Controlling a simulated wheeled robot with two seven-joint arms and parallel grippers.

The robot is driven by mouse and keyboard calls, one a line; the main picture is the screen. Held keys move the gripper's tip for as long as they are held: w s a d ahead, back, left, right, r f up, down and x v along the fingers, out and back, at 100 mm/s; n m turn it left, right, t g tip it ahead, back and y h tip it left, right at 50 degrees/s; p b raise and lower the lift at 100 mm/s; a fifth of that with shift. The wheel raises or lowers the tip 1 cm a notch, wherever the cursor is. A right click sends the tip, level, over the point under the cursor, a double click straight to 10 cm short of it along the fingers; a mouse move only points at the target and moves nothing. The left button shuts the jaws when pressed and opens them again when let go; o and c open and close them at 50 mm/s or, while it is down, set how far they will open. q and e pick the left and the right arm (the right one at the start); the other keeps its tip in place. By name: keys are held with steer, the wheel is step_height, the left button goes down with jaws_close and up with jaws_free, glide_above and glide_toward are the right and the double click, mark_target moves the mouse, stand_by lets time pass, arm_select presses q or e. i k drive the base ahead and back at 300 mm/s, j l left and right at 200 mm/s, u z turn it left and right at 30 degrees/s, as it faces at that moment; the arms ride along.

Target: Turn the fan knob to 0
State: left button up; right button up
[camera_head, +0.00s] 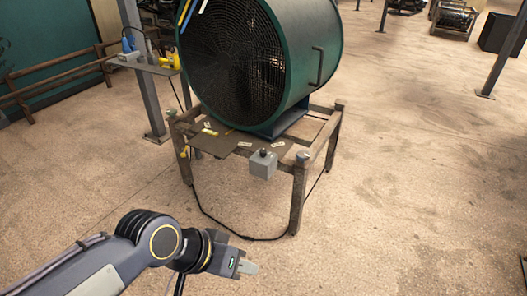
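A large green drum fan (318,50) with a dark grille stands on a worn metal frame stand. A small grey control box (263,167) is fixed at the stand's front edge. A dark knob (263,152) sits on top of the box; its setting is too small to read. My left gripper (250,267) reaches in from the lower left, low in the view, in front of and below the box and well apart from it. Its fingers appear close together, but their gap cannot be made out. My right gripper is not in view.
The stand (298,195) has corner legs, and a black cable (225,226) runs from it along the floor. A small shelf on a post (145,66) holds tools at the left. A wooden rail (50,78) is behind.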

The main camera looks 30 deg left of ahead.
mark_target(262, 153)
steer(key=i+j+u, duration=0.1)
steer(key=u, duration=0.65)
steer(key=i+j+u, duration=0.15)
steer(key=i+u, duration=0.25)
steer(key=i+l+u, duration=0.1)
steer(key=i+u, duration=0.35)
steer(key=i, duration=0.2)
steer(key=i+l, duration=0.1)
steer(key=i, duration=0.7)
steer(key=l+u, duration=0.05)
